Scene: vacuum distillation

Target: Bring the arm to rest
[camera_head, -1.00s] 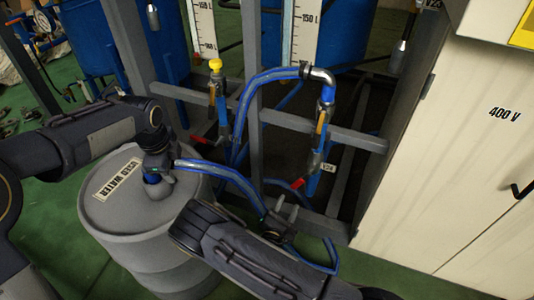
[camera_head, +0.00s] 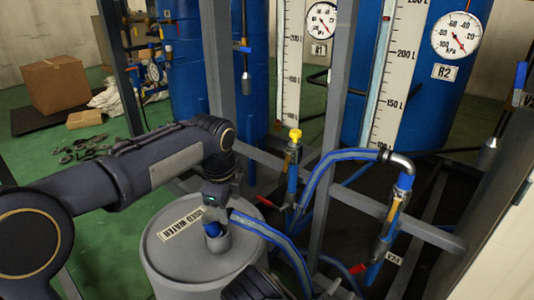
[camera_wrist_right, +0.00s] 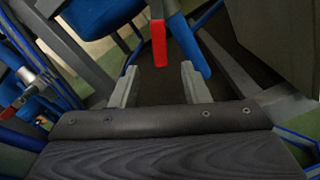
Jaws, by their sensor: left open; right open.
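My left arm reaches in from the left in the head view. Its gripper (camera_head: 216,205) is open over the lid of the grey drum marked USED WATER (camera_head: 172,256), close beside the end of the blue hose (camera_head: 262,230). Whether it touches the hose is unclear. My right arm (camera_head: 250,284) shows only partly at the bottom edge of the head view. In the right wrist view my right gripper (camera_wrist_right: 159,72) is open, with nothing between its fingers. A red valve handle (camera_wrist_right: 158,42) and a blue pipe (camera_wrist_right: 186,45) lie just beyond its fingertips.
A grey frame (camera_head: 336,130) carries the hose pipes and a yellow-topped valve (camera_head: 295,136). Blue tanks with gauges (camera_head: 457,36) stand behind. A pale cabinet (camera_head: 505,255) is at the right. A cardboard box (camera_head: 65,85) and loose parts lie on the green floor at the left.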

